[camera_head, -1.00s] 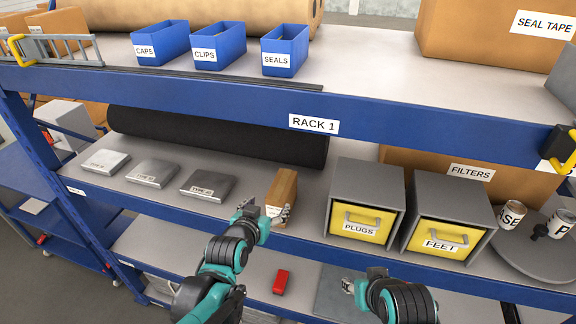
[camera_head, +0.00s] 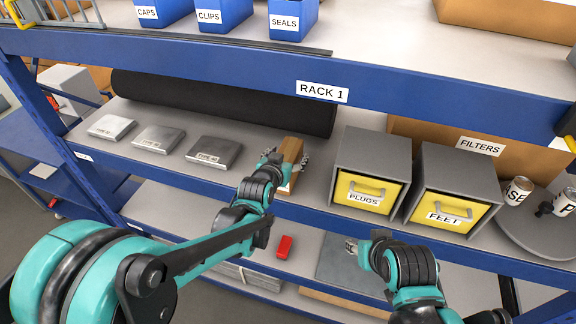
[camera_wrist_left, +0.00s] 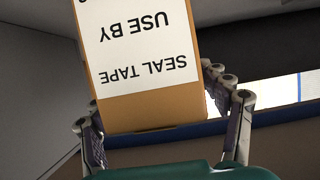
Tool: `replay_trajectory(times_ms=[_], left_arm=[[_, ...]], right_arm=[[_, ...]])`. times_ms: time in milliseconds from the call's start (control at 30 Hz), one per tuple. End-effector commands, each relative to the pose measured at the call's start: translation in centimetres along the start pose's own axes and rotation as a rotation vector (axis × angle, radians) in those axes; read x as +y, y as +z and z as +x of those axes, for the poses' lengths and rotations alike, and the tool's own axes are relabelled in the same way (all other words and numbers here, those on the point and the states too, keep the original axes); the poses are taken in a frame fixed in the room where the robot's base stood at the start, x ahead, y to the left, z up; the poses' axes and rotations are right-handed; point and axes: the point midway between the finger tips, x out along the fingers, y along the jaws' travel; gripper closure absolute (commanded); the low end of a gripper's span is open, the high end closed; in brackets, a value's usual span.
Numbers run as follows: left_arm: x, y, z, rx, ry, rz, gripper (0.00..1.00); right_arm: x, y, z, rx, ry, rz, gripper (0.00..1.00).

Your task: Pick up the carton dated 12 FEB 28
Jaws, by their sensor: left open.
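A small brown carton (camera_head: 291,150) stands on the middle shelf near its front edge. In the left wrist view the carton (camera_wrist_left: 150,108) carries a white label reading SEAL TAPE and USE BY, upside down; any date is cut off by the frame's top. My left gripper (camera_head: 287,164) is at the carton in the head view. In the left wrist view its open fingers (camera_wrist_left: 163,132) are spread to either side of the carton's near end, with gaps visible. My right gripper (camera_head: 352,247) is low, in front of the lower shelf; its finger opening is too small to tell.
The PLUGS box (camera_head: 370,175) and FEET box (camera_head: 452,190) stand right of the carton. Several flat grey cases, including one grey case (camera_head: 214,150), lie to its left. A black roll (camera_head: 220,102) lies behind. The upper shelf edge (camera_head: 420,105) overhangs. A red item (camera_head: 285,246) lies below.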

Motion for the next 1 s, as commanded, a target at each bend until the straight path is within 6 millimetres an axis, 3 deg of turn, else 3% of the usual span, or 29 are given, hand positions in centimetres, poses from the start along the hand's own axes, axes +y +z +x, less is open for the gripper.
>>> replay_trajectory(times_ms=[200, 433, 767, 1000], left_arm=[[0.0, 0.0, 0.1, 0.000, 0.000, 0.000, 0.24], [0.0, 0.0, 0.0, 0.000, 0.000, 0.000, 0.85], [0.0, -0.2, -0.1, 0.000, 0.000, 0.000, 0.85], [0.0, -2.9, -1.2, 0.000, 0.000, 0.000, 0.85]], right_arm=[[0.0, 0.0, 0.0, 0.000, 0.000, 0.000, 0.60], [0.0, 0.0, 0.0, 0.000, 0.000, 0.000, 0.60], [0.0, 0.0, 0.0, 0.000, 0.000, 0.000, 0.60], [0.0, -0.3, -0.5, 0.000, 0.000, 0.000, 0.60]])
